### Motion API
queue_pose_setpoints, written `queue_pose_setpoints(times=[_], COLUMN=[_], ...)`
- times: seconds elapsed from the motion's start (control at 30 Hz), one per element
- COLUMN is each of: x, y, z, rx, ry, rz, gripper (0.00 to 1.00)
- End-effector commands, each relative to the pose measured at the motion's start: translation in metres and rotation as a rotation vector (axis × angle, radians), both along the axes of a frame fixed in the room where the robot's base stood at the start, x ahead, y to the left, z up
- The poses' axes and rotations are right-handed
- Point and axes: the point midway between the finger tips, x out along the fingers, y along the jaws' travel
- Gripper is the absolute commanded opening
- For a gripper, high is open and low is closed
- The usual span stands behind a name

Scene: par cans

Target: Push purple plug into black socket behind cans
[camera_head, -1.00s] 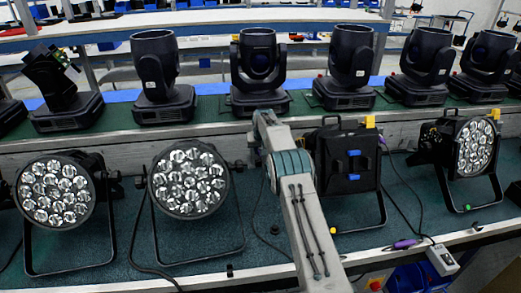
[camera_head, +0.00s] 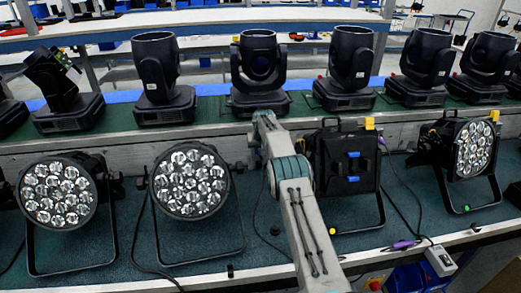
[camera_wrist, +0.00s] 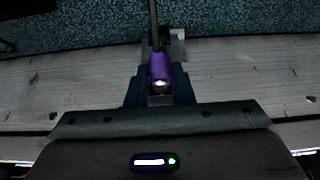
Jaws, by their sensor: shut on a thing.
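My gripper (camera_wrist: 160,86) shows in the wrist view, with its two dark blue fingers closed on a purple plug (camera_wrist: 160,66). A dark cable runs from the plug toward the top of the picture. A small grey and black piece (camera_wrist: 177,44) sits just past the plug; I cannot tell whether it is the black socket or whether they touch. In the head view, my gripper is hidden behind my arm. A purple plug (camera_head: 403,244) lies there on the bench's front edge. The par cans (camera_head: 190,180) stand in a row on the teal bench.
Moving-head lights (camera_head: 258,70) stand on the green shelf behind the cans. A square black can (camera_head: 346,165) faces away, right of my arm. A pale box (camera_head: 441,260) hangs at the front edge. A weathered grey board (camera_wrist: 70,85) crosses the wrist view below teal matting.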

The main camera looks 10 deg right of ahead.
Motion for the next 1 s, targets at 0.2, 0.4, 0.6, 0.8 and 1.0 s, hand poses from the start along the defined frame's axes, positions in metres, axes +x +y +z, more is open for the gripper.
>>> queue_pose_setpoints(times=[0.2, 0.4, 0.6, 0.8, 1.0], x=[0.000, 0.000, -0.003, -0.013, -0.025], y=[0.000, 0.000, 0.000, 0.000, 0.000], z=[0.001, 0.000, 0.008, 0.028, 0.057], rx=[0.000, 0.000, 0.000, 0.000, 0.000], ry=[-0.001, -0.001, -0.001, -0.002, -0.003], rz=[0.000, 0.000, 0.000, 0.001, 0.001], gripper=[0.46, 0.46, 0.46, 0.46, 0.46])
